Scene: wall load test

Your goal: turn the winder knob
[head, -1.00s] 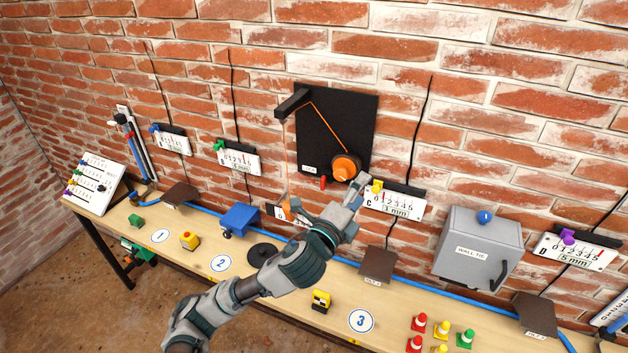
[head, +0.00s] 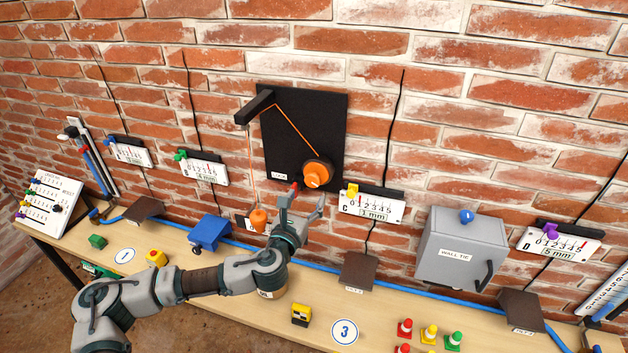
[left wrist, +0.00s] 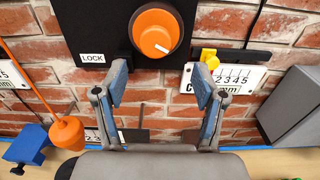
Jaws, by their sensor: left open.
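The orange winder knob (head: 316,174) is mounted at the lower right of a black wall board (head: 303,125). It also shows at the top of the left wrist view (left wrist: 156,33), with a white mark pointing to its lower right. My left gripper (head: 303,205) is open and empty, just below the knob and apart from it. In the left wrist view its two blue-padded fingers (left wrist: 161,84) stand spread below the knob. An orange cord runs from the knob over a black bracket (head: 254,106) down to an orange weight (head: 258,219). My right gripper is not in view.
A yellow-tabbed gauge C (head: 371,206) hangs close to the right of the knob. A LOCK label (left wrist: 93,58) and red peg sit left of it. A grey WALL TIE box (head: 460,249) is farther right. A blue clamp (head: 209,232) and brown blocks stand on the bench.

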